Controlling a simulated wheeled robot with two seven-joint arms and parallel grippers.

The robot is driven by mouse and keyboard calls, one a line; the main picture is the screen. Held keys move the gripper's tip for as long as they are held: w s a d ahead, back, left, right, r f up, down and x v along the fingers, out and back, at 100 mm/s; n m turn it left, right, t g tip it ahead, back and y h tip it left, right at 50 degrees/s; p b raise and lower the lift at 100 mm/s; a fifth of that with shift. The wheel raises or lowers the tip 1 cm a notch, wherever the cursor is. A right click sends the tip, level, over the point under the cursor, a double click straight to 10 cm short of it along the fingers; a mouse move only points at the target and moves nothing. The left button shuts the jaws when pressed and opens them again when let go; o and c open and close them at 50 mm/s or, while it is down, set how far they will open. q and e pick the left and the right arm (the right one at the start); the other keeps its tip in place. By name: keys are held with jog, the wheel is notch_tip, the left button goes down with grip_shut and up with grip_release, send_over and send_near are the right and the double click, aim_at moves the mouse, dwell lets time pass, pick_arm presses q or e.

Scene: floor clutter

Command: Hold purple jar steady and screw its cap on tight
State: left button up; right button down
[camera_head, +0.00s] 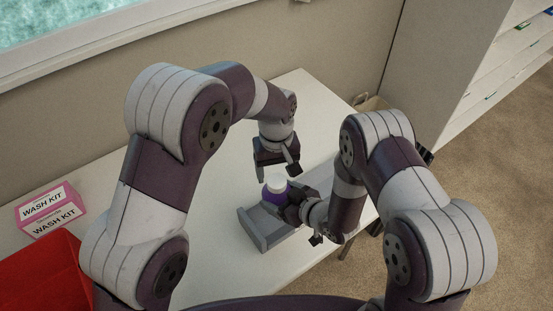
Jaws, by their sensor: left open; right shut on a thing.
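The purple jar (271,197) stands upright on a grey block-like stand (264,228) in the middle of the table. A white cap (275,183) sits on top of the jar; I cannot tell how tightly. My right gripper (287,205) is shut on the jar from its right side and hides part of it. My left gripper (276,166) points down just above the cap, with its fingers open and apart from it.
The white table (215,180) is mostly clear around the stand. A pink box marked WASH KIT (47,207) and a red container (50,275) are at the left. A wall runs behind, and a shelf unit (475,60) stands at the back right.

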aim_at(277, 181)
pick_arm(q)
jog(key=shift+f, duration=1.8)
jog(key=c, duration=1.2)
jog(key=o, duration=1.2)
notch_tip(277, 181, up, 8)
jog(key=shift+f, duration=0.25)
